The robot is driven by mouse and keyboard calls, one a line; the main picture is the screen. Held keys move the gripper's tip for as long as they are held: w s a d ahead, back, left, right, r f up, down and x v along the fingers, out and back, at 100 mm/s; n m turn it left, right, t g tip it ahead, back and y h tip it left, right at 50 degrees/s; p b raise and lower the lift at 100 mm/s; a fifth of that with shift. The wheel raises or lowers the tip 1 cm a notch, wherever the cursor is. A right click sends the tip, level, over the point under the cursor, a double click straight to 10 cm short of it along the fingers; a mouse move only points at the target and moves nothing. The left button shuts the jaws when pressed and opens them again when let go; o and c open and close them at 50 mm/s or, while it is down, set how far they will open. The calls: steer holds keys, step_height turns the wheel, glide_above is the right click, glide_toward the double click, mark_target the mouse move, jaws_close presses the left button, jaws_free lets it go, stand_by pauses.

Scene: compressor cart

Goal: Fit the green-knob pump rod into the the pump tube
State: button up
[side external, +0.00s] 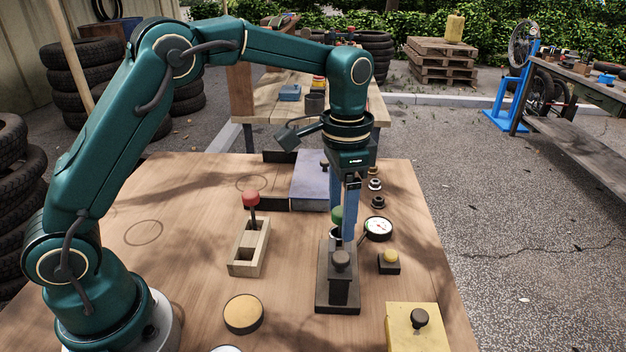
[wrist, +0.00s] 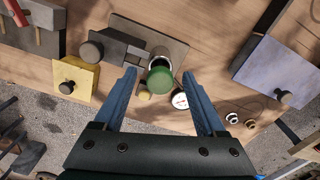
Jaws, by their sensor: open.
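The green knob (side external: 337,216) of the pump rod is above the dark pump base (side external: 325,300), partly hidden by my gripper. In the wrist view the green knob (wrist: 160,82) overlaps the round metal rim of the pump tube (wrist: 160,52). The rod below the knob is hidden, so I cannot tell how deep it sits. My gripper (side external: 345,236) points down over the pump, its blue fingers apart. In the wrist view the open fingers (wrist: 159,74) stand on either side of the knob, with gaps on both sides.
A black-knobbed block (side external: 340,262) stands on the pump base in front. A gauge (side external: 378,229) and a yellow button (side external: 389,260) are close on the right. A red-knobbed rod (side external: 251,198) stands in a wooden holder (side external: 246,262) to the left. A grey-purple box (side external: 312,180) is behind.

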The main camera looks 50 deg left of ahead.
steer(key=shift+r, duration=2.05)
steer(key=shift+a+r, duration=0.1)
steer(key=s+a+r+n+t, duration=0.2)
steer(key=s+a+r+t, duration=0.1)
steer(key=s+r, duration=0.55)
steer(key=s+a+f+n+t, duration=0.1)
steer(key=s+f+n+t, duration=0.1)
steer(key=s+f, duration=0.4)
steer(key=s+n, duration=0.1)
steer(key=s, duration=0.2)
steer(key=shift+s+f+n+t, duration=0.15)
steer(key=shift+f+n+t, duration=0.15)
steer(key=shift+f, duration=0.1)
